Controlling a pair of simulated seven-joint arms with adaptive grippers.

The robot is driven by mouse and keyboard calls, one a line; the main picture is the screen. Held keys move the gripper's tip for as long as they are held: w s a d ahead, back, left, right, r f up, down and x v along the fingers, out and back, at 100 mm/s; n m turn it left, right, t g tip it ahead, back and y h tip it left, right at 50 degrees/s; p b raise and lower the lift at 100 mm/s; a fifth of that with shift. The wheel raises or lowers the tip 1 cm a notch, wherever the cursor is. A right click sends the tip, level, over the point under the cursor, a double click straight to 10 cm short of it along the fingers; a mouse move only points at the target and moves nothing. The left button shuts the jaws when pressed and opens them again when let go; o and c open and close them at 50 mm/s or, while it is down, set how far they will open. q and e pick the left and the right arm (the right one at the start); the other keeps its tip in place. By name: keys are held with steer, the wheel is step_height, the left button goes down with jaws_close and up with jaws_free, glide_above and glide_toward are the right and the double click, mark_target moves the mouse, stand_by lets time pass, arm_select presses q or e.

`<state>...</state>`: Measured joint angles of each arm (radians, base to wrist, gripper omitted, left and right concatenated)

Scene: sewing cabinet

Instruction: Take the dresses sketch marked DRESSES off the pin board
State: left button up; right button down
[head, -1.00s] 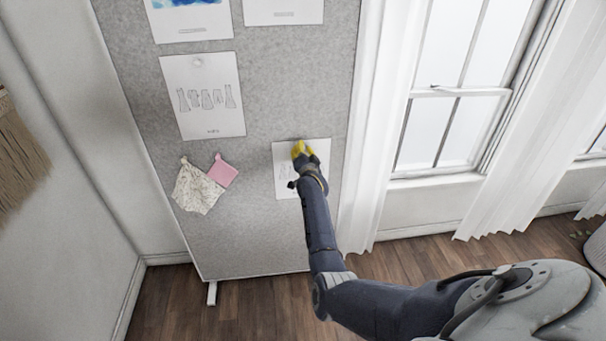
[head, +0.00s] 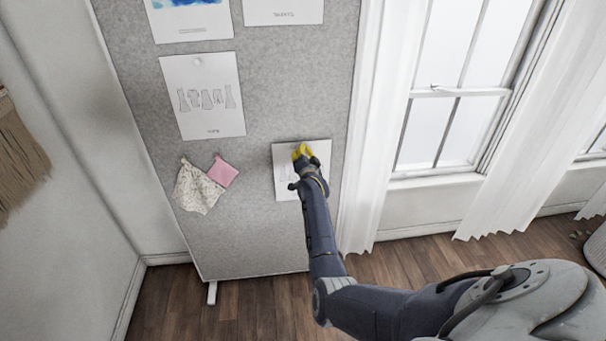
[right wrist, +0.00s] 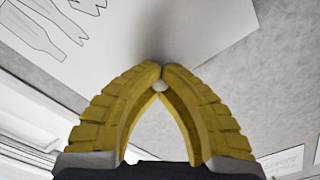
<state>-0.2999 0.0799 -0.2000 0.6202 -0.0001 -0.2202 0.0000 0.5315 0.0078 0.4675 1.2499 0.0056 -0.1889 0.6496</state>
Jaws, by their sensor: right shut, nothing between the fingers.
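A white paper sketch (head: 284,183) is on the grey pin board at the lower right, partly hidden behind my right arm. The right wrist view shows the same sheet (right wrist: 215,25), with garment outlines at its upper left. No DRESSES label can be read on it. My right gripper (head: 301,152), with yellow fingers, is at the upper part of this sheet. In the right wrist view its fingertips (right wrist: 161,70) meet, shut and empty, in front of the sheet. A small pale round spot (right wrist: 159,86) shows just below the tips; I cannot tell if it is a pin. My left gripper is out of view.
The pin board (head: 262,240) also holds another garment sketch (head: 208,115), a speckled fabric swatch (head: 197,190) and a pink swatch (head: 222,172). More sheets hang above. A white curtain (head: 366,160) and a window (head: 470,85) are close on the right.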

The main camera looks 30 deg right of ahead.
steer(key=shift+v, duration=1.05)
